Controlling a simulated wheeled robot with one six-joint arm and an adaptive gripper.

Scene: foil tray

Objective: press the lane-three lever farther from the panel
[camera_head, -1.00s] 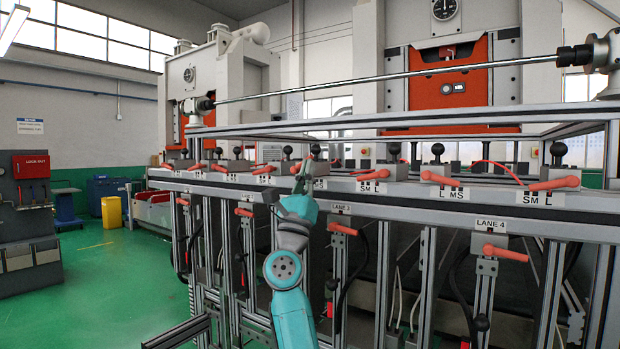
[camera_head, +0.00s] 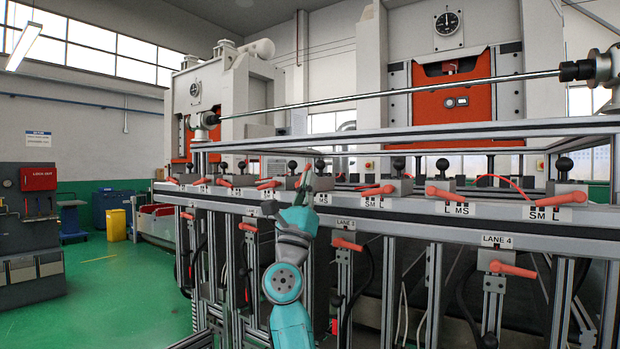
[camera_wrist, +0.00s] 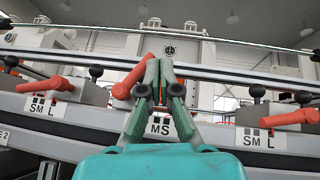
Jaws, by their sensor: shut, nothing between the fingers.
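My gripper (camera_wrist: 160,84) is shut and empty, with green fingers pointing up and forward over the lane rail. In the wrist view a red lever (camera_wrist: 132,80) slants upward just left of the fingers, above the MS label; the fingers partly hide it, and I cannot tell if they touch. The head view shows my gripper (camera_head: 303,183) at this lever, left of the LANE 3 sign (camera_head: 345,223). The other upper red lever near that sign (camera_head: 376,190) lies nearly flat above an SM L label. It is at right in the wrist view (camera_wrist: 290,118).
Another red lever (camera_wrist: 45,83) lies left of my gripper. Black-knobbed posts (camera_wrist: 257,92) stand behind the levers. The grey rail (camera_head: 420,207) runs below them, and a metal frame bar (camera_head: 430,129) spans above. A red lower handle (camera_head: 346,244) sits under LANE 3.

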